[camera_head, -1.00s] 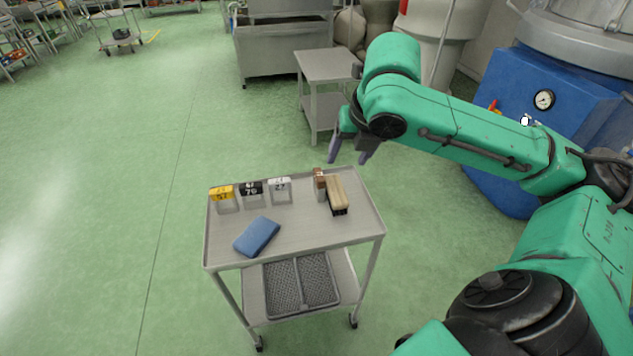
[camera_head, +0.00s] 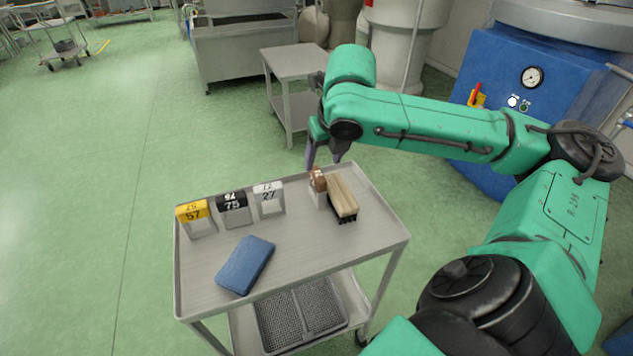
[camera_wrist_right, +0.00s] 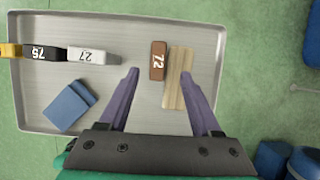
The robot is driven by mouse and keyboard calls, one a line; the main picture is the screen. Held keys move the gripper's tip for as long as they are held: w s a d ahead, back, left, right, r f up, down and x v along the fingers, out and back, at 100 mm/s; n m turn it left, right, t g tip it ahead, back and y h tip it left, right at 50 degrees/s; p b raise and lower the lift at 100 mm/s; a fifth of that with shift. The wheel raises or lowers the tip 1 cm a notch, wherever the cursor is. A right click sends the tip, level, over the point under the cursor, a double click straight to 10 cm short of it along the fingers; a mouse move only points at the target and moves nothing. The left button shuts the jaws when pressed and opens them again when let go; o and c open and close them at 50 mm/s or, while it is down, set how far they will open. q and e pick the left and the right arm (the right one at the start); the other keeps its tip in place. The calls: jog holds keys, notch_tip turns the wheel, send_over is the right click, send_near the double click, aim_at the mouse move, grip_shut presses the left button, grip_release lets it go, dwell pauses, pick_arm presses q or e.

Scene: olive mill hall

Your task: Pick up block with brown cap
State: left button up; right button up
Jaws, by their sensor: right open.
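The block with the brown cap (camera_head: 317,185) stands upright at the back right of the cart top (camera_head: 290,245), close beside a wooden brush (camera_head: 342,196). In the right wrist view the brown cap (camera_wrist_right: 158,60) carries the number 72. My right gripper (camera_head: 324,162) is above the back edge of the cart, just behind the block. In the right wrist view its purple fingers (camera_wrist_right: 160,88) are spread wide and empty, with the brown cap and the brush (camera_wrist_right: 180,78) ahead between them. My left gripper does not show.
Yellow (camera_head: 194,213), black (camera_head: 233,207) and white (camera_head: 269,196) capped blocks stand in a row to the left. A blue pad (camera_head: 245,265) lies in front of them.

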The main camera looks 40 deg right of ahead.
aim_at(318, 174)
jog(key=b+x, duration=0.1)
jog(key=x, duration=0.6)
jog(key=shift+w+a+f, duration=0.1)
jog(key=shift+w+f, duration=0.1)
jog(key=shift+r, duration=0.15)
grip_shut()
